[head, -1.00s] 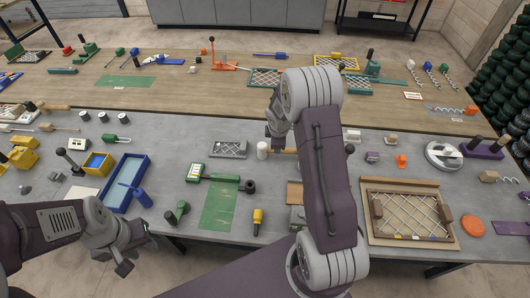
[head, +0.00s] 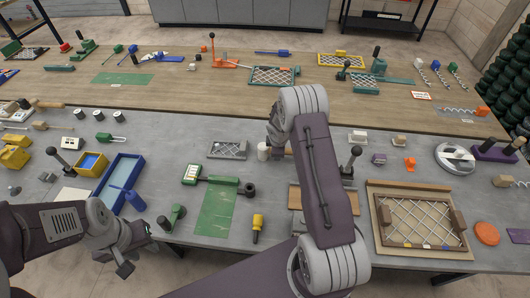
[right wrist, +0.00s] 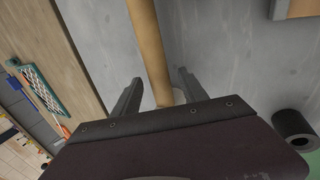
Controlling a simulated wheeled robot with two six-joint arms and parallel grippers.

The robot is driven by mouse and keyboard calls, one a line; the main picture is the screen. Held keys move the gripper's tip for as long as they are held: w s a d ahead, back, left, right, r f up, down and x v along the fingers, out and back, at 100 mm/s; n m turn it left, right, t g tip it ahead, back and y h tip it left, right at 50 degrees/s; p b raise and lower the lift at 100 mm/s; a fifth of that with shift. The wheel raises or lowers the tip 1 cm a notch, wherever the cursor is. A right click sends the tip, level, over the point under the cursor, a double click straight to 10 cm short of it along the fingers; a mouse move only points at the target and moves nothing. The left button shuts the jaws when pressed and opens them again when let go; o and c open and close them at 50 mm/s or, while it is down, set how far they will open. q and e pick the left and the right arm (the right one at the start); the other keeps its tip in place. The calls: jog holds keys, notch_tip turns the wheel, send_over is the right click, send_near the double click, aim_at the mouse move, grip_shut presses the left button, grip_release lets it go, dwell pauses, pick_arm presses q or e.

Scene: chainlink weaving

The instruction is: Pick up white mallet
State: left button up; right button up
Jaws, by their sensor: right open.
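The white mallet lies on the grey table. Its white head (head: 263,152) shows in the head view just below my right gripper, with the wooden handle running right, mostly hidden behind my right arm. In the right wrist view the tan handle (right wrist: 149,45) runs down between the two spread fingers of my right gripper (right wrist: 160,92). The fingers stand apart from the handle on both sides, and the gripper is open. The lower part of the mallet is partly hidden by the gripper body. My left gripper (head: 134,250) is open and empty near the table's front edge.
A small mesh panel (head: 228,150) lies left of the mallet. A green mat (head: 216,212) with a green tool (head: 215,181) and a dark cylinder (right wrist: 295,130) lie nearby. A framed mesh board (head: 415,222) is at right, a blue tray (head: 122,180) at left.

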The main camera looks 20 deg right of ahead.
jog(key=shift+w+d+f, duration=0.15)
jog(key=shift+w+f, duration=0.05)
jog(key=shift+f, duration=0.5)
jog(key=shift+c, duration=0.3)
grip_shut()
jog(key=shift+r, duration=0.1)
dwell(0.5)
